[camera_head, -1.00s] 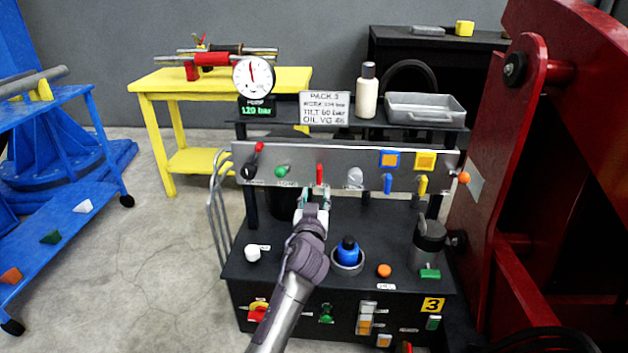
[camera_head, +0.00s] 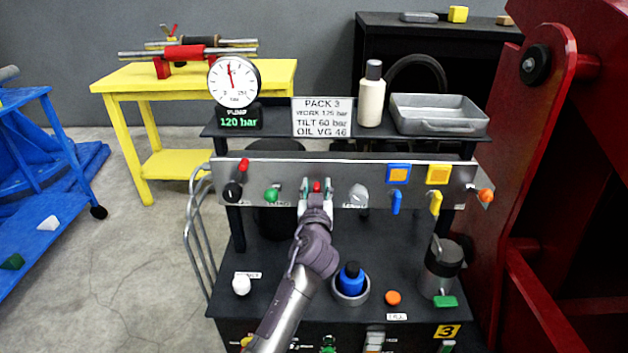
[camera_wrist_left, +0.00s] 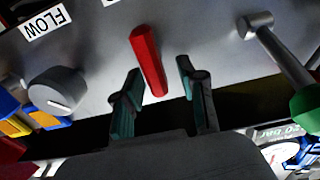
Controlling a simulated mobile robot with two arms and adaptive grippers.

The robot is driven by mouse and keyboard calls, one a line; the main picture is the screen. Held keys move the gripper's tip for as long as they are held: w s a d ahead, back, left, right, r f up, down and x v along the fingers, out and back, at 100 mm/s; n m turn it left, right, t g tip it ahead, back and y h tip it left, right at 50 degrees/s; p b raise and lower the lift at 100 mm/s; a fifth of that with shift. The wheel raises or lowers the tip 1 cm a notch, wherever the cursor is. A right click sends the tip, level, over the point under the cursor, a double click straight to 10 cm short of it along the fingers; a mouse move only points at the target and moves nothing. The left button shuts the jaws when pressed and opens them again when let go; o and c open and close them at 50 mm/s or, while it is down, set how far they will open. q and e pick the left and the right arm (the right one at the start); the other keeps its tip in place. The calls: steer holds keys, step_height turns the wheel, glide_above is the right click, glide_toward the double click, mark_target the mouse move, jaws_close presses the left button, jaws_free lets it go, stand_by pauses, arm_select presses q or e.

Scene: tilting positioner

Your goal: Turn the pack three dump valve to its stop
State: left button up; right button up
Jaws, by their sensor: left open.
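A red lever (camera_head: 317,186) sits in the middle of the grey panel; which label belongs to it is hidden, so I cannot tell for sure that it is the dump valve. My left gripper (camera_head: 316,190) is open in front of the panel, with a finger on each side of that lever. In the left wrist view the red lever (camera_wrist_left: 148,60) stands between the two open fingertips (camera_wrist_left: 160,76), with gaps visible on both sides. My right gripper is not in view.
The panel also bears a red-tipped lever (camera_head: 244,165), a green knob (camera_head: 271,195), a grey flow knob (camera_head: 358,196), and blue (camera_head: 396,202) and yellow (camera_head: 435,203) levers. A gauge (camera_head: 234,80) reads 120 bar. A red frame (camera_head: 545,130) stands close on the right.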

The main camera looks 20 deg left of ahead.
arm_select(q)
steer(key=shift+d+r, duration=0.1)
steer(key=shift+c, duration=0.9)
jaws_close()
